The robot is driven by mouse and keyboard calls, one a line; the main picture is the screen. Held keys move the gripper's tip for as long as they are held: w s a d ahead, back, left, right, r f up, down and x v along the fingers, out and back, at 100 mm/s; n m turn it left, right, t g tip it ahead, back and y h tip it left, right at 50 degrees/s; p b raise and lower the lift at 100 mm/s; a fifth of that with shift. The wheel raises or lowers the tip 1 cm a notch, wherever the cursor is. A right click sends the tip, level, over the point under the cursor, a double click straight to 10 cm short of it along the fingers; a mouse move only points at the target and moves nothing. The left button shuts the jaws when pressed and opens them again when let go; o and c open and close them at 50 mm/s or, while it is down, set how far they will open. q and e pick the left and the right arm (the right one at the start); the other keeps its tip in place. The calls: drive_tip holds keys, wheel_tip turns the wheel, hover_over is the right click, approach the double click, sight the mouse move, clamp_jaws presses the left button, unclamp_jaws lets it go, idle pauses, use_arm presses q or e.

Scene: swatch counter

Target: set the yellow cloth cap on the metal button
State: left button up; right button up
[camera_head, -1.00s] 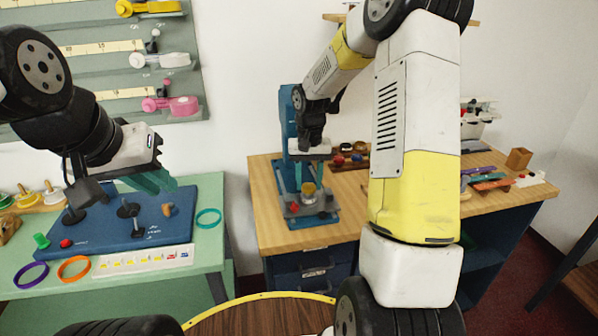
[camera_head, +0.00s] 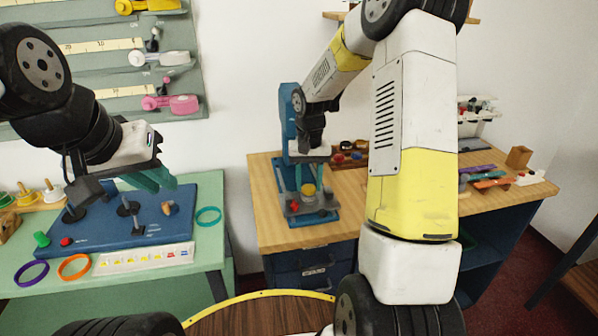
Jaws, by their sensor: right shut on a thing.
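The yellow cloth cap (camera_head: 308,190) shows small at the blue press (camera_head: 289,125) on the wooden counter. My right gripper (camera_head: 308,180) points down over the press base and is shut on the cap. The cap is right above the small grey and reddish seat of the press. I cannot make out the metal button, or whether the cap touches what is below it. My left gripper (camera_head: 155,179) hangs above the blue board on the green table, away from the cap. Its teal fingers show edge-on, so their opening is unclear.
The blue board (camera_head: 105,232) carries dark posts and a red button. Purple, orange and teal rings lie around it. Several small coloured items stand behind the press (camera_head: 345,157) and at the counter's right. My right arm hides the counter's middle.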

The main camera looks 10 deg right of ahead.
drive_tip(key=o, duration=0.9)
drive_tip(key=shift+r, duration=3.85)
drive_tip(key=s+r+n+t, duration=0.1)
drive_tip(key=s+r+t, duration=0.2)
drive_tip(key=s+r, duration=0.9)
drive_tip(key=s+t, duration=0.1)
drive_tip(key=s, duration=0.3)
drive_tip(key=s+a+r+n+t+y, duration=0.1)
drive_tip(key=s, duration=0.3)
drive_tip(key=s+a+t+y, duration=0.1)
drive_tip(key=s, duration=0.3)
drive_tip(key=shift+s+a+r, duration=0.1)
drive_tip(key=shift+s+r, duration=0.05)
drive_tip(key=shift+r, duration=0.25)
